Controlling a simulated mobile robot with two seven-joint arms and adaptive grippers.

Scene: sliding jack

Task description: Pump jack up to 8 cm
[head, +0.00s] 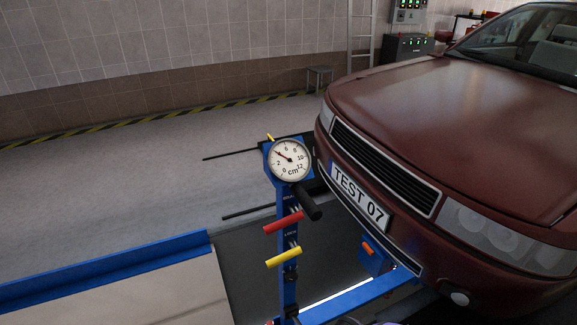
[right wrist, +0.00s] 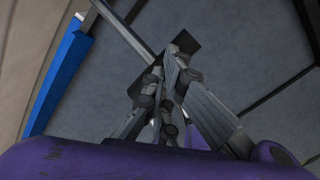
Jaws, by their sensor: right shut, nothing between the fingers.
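In the head view the jack's blue post (head: 287,235) stands upright in front of the car. A round white gauge (head: 290,160) marked in cm sits on top, its needle pointing to the upper left, at about 4. A black handle (head: 309,203) slants down to the right below the gauge. A red handle (head: 283,221) and a yellow handle (head: 283,257) stick out lower on the post. My right gripper (right wrist: 172,72) is shut and empty in the right wrist view, over grey floor, with no jack handle between its fingers. My left gripper is not in view.
A dark red car (head: 430,120) with a TEST 07 plate (head: 360,197) fills the right side. A blue beam (head: 355,297) runs toward the car's underside. A blue rail (head: 110,268) edges a light platform at lower left.

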